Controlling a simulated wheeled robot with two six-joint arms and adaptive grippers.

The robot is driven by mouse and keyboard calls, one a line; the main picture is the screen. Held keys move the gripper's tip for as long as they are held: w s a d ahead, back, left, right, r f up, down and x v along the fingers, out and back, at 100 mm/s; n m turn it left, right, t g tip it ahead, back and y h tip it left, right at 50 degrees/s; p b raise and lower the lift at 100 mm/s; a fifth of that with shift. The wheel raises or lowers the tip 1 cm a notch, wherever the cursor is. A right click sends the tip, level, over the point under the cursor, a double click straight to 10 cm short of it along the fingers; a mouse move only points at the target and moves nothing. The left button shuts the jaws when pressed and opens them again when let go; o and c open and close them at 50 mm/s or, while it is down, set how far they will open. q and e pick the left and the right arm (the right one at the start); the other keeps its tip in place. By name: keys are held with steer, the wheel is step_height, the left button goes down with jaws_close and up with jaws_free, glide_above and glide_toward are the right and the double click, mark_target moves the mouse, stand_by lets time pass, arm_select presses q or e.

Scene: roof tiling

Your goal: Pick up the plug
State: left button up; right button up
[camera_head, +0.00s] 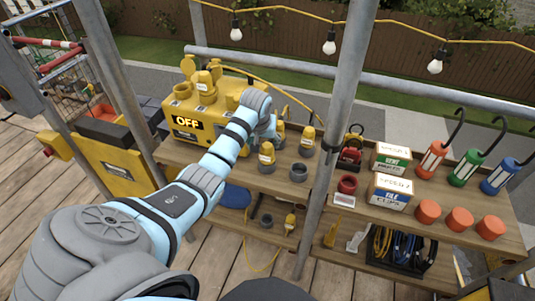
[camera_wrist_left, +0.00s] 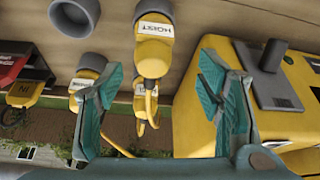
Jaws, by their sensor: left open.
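Several yellow plugs with grey collars stand on the upper wooden shelf. The nearest, labelled HOIST (camera_wrist_left: 154,48), is in the wrist view and appears to match a labelled plug (camera_head: 266,155) in the head view. Another plug (camera_head: 307,141) is to its right; it also shows in the wrist view (camera_wrist_left: 88,76). My left gripper (camera_wrist_left: 160,72) is open, its teal fingers apart on either side of the HOIST plug in the picture. It looks empty; I cannot tell whether it touches the plug. In the head view my wrist hides most of the gripper. My right gripper is not in view.
A yellow box (camera_head: 192,122) marked OFF is left of the plugs. An empty grey ring (camera_head: 298,172) is beside them. A metal pole (camera_head: 341,90) rises to the right.

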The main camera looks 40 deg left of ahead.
mark_target(267, 146)
arm_select(q)
steer(key=x, duration=0.2)
steer(key=b+x, duration=0.1)
steer(key=x, duration=0.1)
steer(key=b+x, duration=0.1)
steer(key=x, duration=0.1)
steer(key=shift+w+d+f, duration=0.2)
steer(key=shift+w+d, duration=0.1)
steer(key=shift+w, duration=0.1)
steer(key=shift+r, duration=0.1)
steer(key=c, duration=1.4)
